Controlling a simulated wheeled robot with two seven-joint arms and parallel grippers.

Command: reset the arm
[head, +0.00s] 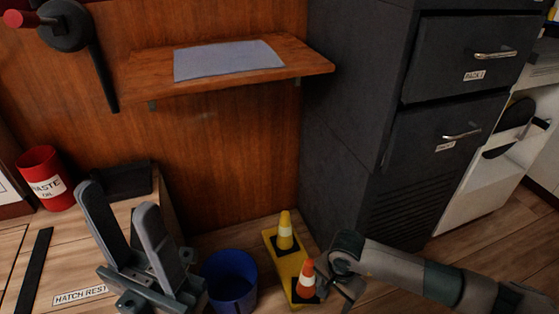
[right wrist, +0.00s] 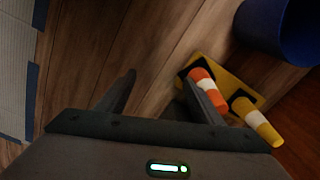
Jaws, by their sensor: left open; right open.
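My left gripper (head: 118,202) is in the lower left of the head view, raised with two grey fingers apart and nothing between them. It is in front of a wooden bench top. My right gripper (head: 343,284) is low in the head view, beside an orange cone (head: 306,279). In the right wrist view its fingers (right wrist: 162,80) are apart with wood floor between them. The right finger overlaps the orange cone (right wrist: 207,88) in that view; I cannot tell whether they touch.
A yellow cone (head: 285,231) and the orange cone stand on a yellow base (head: 297,262). A blue bucket (head: 230,282) is left of it. A red waste-oil can (head: 45,179), wall shelf (head: 300,62), dark cabinet (head: 350,110) and red-knobbed lever (head: 66,28) are around. Floor is clear at right.

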